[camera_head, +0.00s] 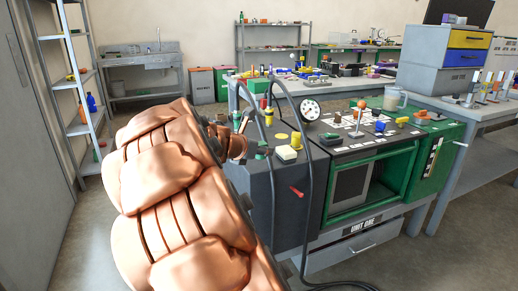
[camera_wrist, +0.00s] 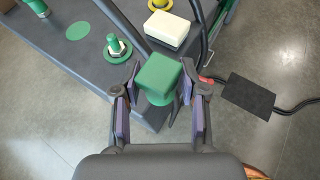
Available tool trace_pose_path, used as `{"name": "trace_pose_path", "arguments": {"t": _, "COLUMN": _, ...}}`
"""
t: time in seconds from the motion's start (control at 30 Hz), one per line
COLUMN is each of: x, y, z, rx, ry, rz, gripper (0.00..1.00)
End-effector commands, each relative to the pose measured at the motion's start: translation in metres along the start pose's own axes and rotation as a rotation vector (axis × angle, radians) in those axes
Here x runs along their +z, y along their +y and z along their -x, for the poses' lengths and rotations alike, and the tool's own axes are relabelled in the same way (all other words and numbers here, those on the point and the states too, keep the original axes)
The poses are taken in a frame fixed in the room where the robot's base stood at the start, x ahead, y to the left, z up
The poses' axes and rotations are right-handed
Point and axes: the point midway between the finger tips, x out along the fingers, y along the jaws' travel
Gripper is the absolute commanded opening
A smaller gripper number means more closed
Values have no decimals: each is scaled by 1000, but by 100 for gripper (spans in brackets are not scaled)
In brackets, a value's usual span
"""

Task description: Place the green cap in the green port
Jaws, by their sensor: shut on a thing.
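The green cap (camera_wrist: 158,75) is a blocky green piece with a narrower round part below it. My gripper (camera_wrist: 160,88) is shut on it, one finger on each side, above the floor beside the dark cart top's edge in the wrist view. A green-ringed fitting with a pale threaded stem (camera_wrist: 117,46) stands on the cart top, ahead and left of the cap and apart from it. It looks like the green port. A flat green disc (camera_wrist: 77,31) lies farther left. In the head view my arm covers much of the left, and I cannot clearly make out the cap.
A white block (camera_wrist: 167,30) sits near the fitting on the cart top. A yellow fitting (camera_wrist: 160,4) is beyond it. Dark hoses run close by. In the head view a gauge (camera_head: 311,110) and a green-framed unit (camera_head: 402,190) stand right. A shelf rack (camera_head: 86,77) is left.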

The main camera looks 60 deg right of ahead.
Motion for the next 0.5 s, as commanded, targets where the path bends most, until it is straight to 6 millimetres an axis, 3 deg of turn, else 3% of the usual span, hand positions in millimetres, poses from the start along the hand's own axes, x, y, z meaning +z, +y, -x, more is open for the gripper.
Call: {"name": "trace_pose_path", "arguments": {"t": 0.5, "x": 21, "y": 48, "z": -62, "rx": 4, "ry": -1, "rz": -1, "gripper": 24}}
